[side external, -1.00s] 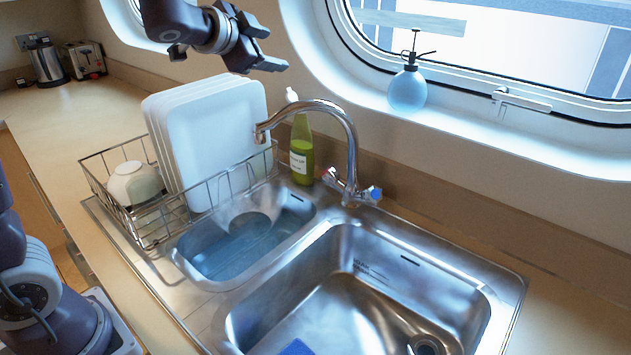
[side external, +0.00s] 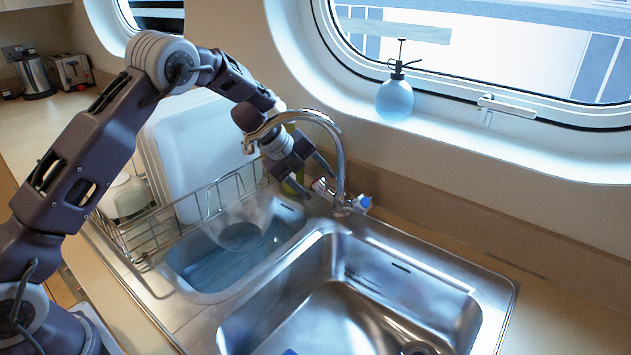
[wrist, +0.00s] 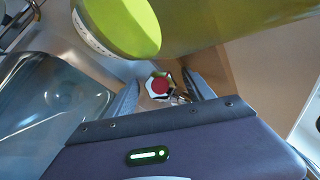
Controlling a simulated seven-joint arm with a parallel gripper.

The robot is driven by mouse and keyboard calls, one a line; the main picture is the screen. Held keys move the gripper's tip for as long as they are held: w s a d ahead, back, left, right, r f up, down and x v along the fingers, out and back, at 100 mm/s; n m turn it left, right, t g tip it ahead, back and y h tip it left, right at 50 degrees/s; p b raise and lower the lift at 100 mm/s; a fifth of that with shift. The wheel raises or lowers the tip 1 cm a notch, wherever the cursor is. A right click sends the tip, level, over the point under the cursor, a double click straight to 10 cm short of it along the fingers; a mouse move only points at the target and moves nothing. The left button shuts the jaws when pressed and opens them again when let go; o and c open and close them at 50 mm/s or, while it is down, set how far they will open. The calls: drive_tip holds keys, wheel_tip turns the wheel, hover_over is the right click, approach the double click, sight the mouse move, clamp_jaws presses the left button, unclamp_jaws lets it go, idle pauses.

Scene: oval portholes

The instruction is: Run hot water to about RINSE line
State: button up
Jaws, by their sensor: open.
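The chrome tap (side external: 340,150) stands behind the sink, its spout turned left, with no stream visible. Its red-marked knob (side external: 319,185) is on the left and its blue-marked knob (side external: 365,202) on the right. My gripper (side external: 313,177) is open at the red knob; in the wrist view the red knob (wrist: 159,86) shows between my gripper's fingers (wrist: 160,92). I cannot tell whether they touch it. The left basin (side external: 205,292) holds bluish water and a rounded, see-through shape. The right basin (side external: 330,310) has faint marks on its far wall; I cannot read a RINSE line.
A green bottle (wrist: 215,28) is close to my gripper in the wrist view and mostly hidden behind it in the side view. A blue spray bottle (side external: 395,98) is on the sill.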

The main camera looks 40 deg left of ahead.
clamp_jaws()
drive_tip(key=shift+n+g, duration=0.3)
drive_tip(key=shift+n, duration=0.4)
unclamp_jaws()
drive_tip(key=v, duration=0.7)
drive_tip(key=shift+d, duration=0.1)
